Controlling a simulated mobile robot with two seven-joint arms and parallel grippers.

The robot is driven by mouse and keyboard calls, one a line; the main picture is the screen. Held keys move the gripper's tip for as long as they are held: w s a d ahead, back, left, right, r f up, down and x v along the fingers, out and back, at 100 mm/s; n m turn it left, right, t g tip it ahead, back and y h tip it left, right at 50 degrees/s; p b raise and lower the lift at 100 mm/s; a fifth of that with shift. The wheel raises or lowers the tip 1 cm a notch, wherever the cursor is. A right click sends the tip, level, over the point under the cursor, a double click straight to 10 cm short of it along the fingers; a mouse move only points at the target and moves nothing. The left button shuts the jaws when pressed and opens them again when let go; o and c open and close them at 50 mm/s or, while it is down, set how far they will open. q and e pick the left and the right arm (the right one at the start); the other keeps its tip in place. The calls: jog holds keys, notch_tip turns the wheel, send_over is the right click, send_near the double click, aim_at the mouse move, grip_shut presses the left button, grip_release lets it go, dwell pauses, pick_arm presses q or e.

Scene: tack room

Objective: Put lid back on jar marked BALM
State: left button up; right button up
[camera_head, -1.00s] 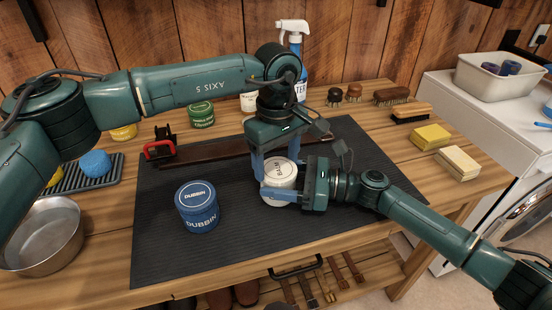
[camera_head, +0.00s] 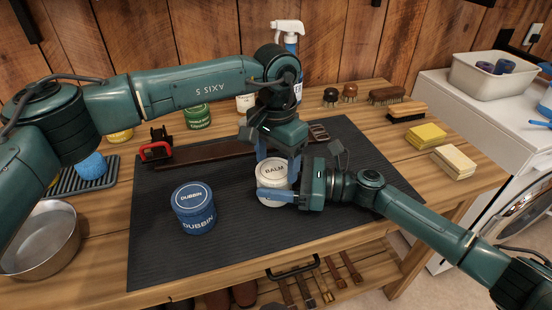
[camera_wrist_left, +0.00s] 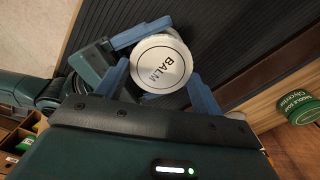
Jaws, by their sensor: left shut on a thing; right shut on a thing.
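The white jar (camera_head: 270,200) stands on the dark mat, with its white lid marked BALM (camera_head: 275,170) level on top. My left gripper (camera_head: 278,162) comes from above, its blue fingers shut on the lid. In the left wrist view the round lid (camera_wrist_left: 160,63) sits between the left fingers (camera_wrist_left: 160,85). My right gripper (camera_head: 268,195) reaches in from the right and is shut on the jar body. Its fingers hide part of the jar, so I cannot see the seam between lid and jar clearly.
A blue DUBBIN tin (camera_head: 194,208) stands on the mat (camera_head: 240,255) left of the jar. Behind are a leather strap (camera_head: 220,149), a green tin (camera_head: 197,116) and a spray bottle (camera_head: 288,40). Brushes (camera_head: 387,95) and sponges (camera_head: 427,136) lie right. The mat's front is clear.

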pick_arm(q)
jog(key=o, duration=0.9)
jog(key=shift+o, duration=0.2)
jog(key=shift+r, duration=2.3)
